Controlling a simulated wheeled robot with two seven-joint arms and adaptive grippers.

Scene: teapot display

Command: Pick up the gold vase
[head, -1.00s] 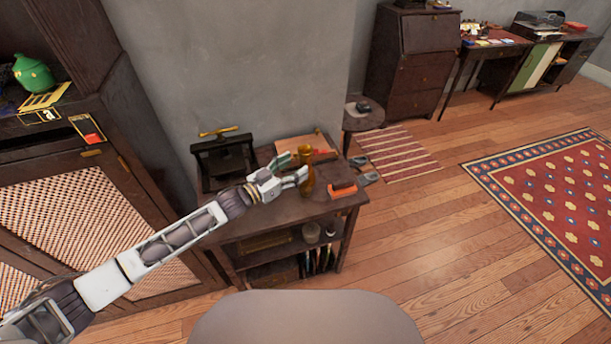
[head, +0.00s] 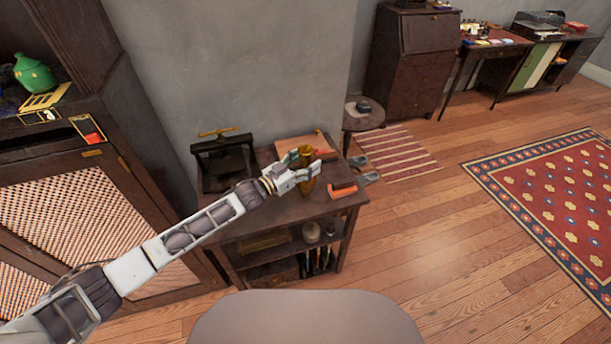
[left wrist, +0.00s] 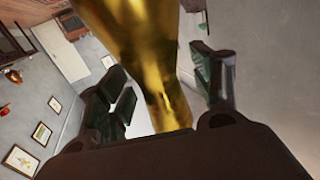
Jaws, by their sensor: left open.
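The gold vase (head: 306,178) stands upright on the small dark wooden table (head: 283,213) in the head view. My left gripper (head: 307,166) is open and reaches it from the left, with its fingers on either side of the vase. In the left wrist view the vase (left wrist: 150,60) rises between the two spread fingers of the left gripper (left wrist: 165,90), with a gap showing by the right finger. Part of the vase is hidden behind a finger in the head view. My right gripper is not in view.
A black press (head: 224,160) with a gold handle stands at the table's back left. An orange-red item (head: 342,190) lies right of the vase, and a tan board (head: 302,147) lies behind. The table stands against a grey wall (head: 230,65). Open floor lies to the right.

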